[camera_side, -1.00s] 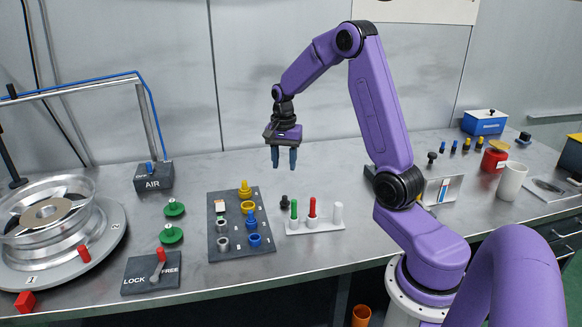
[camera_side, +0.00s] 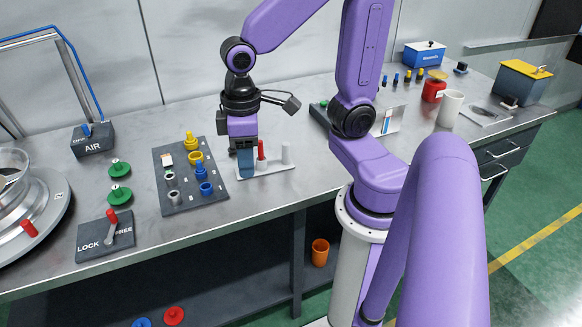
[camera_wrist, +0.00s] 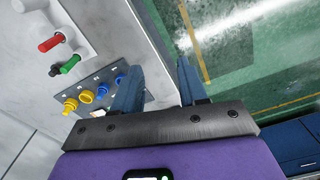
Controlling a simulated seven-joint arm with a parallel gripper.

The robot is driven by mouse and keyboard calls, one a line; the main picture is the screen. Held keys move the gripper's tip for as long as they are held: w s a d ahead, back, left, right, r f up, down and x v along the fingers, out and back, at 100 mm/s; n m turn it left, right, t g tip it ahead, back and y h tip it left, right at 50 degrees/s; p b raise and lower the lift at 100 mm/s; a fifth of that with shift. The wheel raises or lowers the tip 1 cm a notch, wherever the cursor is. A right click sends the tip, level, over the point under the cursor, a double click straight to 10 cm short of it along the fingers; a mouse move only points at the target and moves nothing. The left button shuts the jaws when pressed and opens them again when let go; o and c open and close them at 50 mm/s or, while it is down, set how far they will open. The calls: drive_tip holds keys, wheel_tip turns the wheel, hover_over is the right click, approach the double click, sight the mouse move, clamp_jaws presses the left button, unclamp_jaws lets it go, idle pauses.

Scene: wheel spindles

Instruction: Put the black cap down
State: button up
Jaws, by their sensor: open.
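The small black cap (camera_wrist: 55,71) shows in the wrist view beside the green peg (camera_wrist: 70,64), at the end of the white rack (camera_wrist: 82,45). In the side view the cap cannot be made out; my gripper and its fingers cover that area. My gripper (camera_side: 245,163) points down in front of the left end of the white rack (camera_side: 270,169), its fingers overlapping in that view. In the wrist view my gripper (camera_wrist: 158,85) has its two blue fingers well apart with nothing between them. The cap lies off to the left of the fingers there.
A red peg (camera_side: 261,150) and a white peg (camera_side: 286,153) stand in the rack, close to my gripper. A dark board (camera_side: 187,204) with yellow, blue and grey parts lies to the left. The bench in front of the rack is clear.

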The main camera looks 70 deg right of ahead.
drive_tip(key=s+n, duration=0.6)
drive_tip(key=s, duration=0.3)
drive_tip(key=shift+s+n, duration=0.2)
drive_tip(key=shift+n, duration=0.2)
drive_tip(key=shift+o, duration=0.4)
drive_tip(key=shift+f, duration=0.1)
